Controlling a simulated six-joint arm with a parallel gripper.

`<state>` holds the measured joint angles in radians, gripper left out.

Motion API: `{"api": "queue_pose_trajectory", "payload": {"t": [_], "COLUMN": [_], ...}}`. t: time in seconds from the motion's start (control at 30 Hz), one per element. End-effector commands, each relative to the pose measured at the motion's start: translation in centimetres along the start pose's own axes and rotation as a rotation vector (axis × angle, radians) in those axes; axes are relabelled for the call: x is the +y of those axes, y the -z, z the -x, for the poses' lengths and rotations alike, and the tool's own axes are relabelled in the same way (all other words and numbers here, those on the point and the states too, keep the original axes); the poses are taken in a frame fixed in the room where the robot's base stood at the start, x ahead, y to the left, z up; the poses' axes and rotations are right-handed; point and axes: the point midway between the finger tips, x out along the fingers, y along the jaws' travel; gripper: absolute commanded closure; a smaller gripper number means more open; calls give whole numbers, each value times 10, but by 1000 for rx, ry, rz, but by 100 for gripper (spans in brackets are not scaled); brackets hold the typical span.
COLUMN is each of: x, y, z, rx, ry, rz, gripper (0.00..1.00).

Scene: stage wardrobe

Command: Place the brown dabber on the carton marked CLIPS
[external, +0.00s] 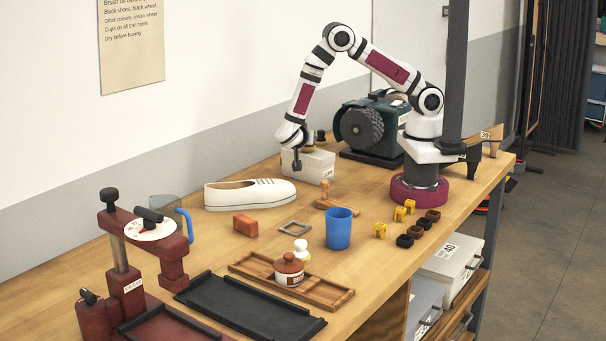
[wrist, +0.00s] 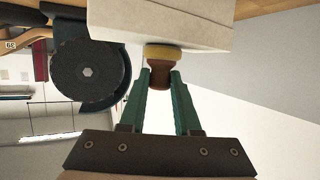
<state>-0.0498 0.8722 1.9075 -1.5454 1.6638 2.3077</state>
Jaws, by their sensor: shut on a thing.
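The brown dabber (wrist: 160,72) has a dark brown handle and a yellowish pad. My gripper (wrist: 161,80) is shut on the handle with its green fingers, one on each side. In the wrist view the pad is right at the edge of the pale carton (wrist: 160,22); I cannot tell whether they touch. In the external view the carton (external: 318,168) stands beside the grinder-like machine, with a small label too small to read. My gripper (external: 308,141) is at the carton's top there, and the dabber is mostly hidden.
The machine with a dark wheel (external: 362,127) stands close to the carton's right. A white shoe (external: 250,194) lies to the left. A wooden brush (external: 333,203), a blue cup (external: 339,229) and several small yellow and dark blocks are nearer the front.

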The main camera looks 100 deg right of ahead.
Motion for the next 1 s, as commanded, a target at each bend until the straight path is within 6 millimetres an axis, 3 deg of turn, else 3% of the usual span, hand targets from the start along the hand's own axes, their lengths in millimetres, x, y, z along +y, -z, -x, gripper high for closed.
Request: {"api": "queue_pose_trajectory", "payload": {"t": [0.17,0.2,0.37,0.67,0.77,1.0], "x": [0,0,0,0,-1,-1], "y": [-2,-3,-2,1,0,0], "z": [-1,-1,-1,1,20,87], "rx": [1,0,0,0,0,-1], "ry": [0,0,0,1,5,5], "rz": [1,1,1,-1,-3,-2], "gripper": [100,65,39,39,39,39]}}
